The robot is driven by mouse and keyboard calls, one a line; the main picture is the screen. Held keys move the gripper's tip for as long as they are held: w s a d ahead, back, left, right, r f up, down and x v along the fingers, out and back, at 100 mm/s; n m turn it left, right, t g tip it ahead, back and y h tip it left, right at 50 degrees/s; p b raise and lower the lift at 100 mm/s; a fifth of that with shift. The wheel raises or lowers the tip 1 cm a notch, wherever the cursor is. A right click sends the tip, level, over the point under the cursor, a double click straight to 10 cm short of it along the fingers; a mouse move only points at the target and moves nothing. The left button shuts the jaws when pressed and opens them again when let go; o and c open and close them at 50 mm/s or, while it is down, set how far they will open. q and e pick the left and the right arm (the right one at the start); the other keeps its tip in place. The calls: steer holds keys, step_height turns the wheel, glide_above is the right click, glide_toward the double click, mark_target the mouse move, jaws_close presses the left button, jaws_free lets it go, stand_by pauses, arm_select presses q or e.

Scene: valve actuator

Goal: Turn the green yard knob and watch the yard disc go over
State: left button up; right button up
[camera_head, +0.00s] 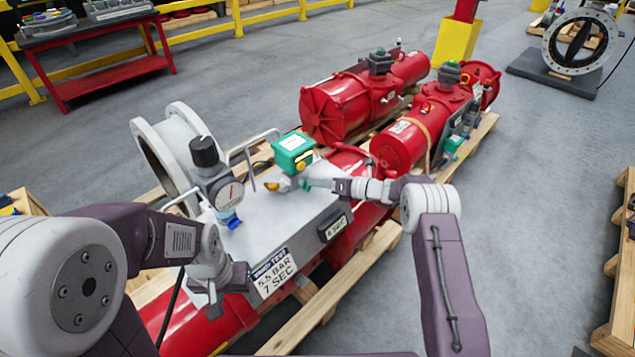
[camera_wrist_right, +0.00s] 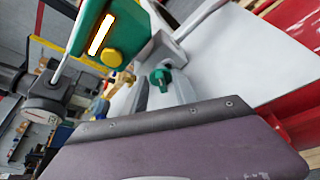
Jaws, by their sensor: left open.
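The small green knob (camera_wrist_right: 160,78) shows in the right wrist view on the pale panel, in line with the gap between my right fingers; contact cannot be told. My left gripper (camera_head: 213,290) is open and empty at the panel's near left, beside the test label (camera_head: 272,272). A flanged valve with a dark disc (camera_head: 573,40) stands far right on a dark base.
A gauge with a black knob (camera_head: 204,152) and a bent metal handle (camera_head: 250,150) rise from the panel (camera_head: 270,218). A grey flanged ring (camera_head: 143,140) stands behind. Red actuators (camera_head: 335,108) lie on pallets. The floor to the right is partly clear.

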steer(key=v, duration=0.8)
steer(key=shift+p, duration=0.45)
